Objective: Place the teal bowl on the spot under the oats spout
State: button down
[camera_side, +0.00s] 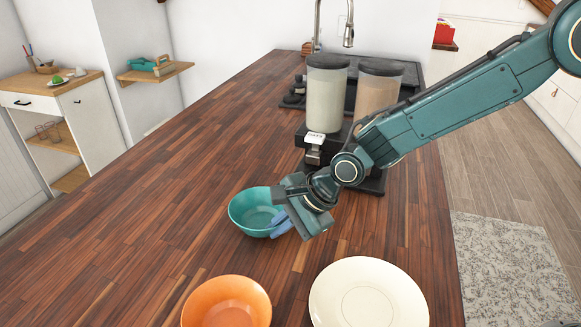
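The teal bowl (246,206) is upright on the dark wooden counter, left of my gripper and in front of the dispenser. My gripper (283,224) is at the bowl's right side, with a blue finger pad overlapping the rim in the picture. The other finger is not clearly visible, so I cannot tell whether it is open or holding the rim. The two-canister dispenser (327,95) stands behind, with a pale filling in the left canister and a tan one in the right. A small white label (315,138) marks the left spout (313,155). My arm partly hides the right canister and base.
An orange bowl (227,303) and a cream plate (368,298) stand at the front of the counter (190,175). A tap (348,35) and sink area are behind the dispenser. The counter's left part is clear. Its right edge drops to the floor.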

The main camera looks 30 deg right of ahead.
jog(key=shift+f, duration=0.1)
jog(key=c, duration=1.6)
grip_release()
jog(key=shift+f, duration=0.1)
jog(key=shift+v, duration=6.9)
jog(key=shift+d, duration=0.1)
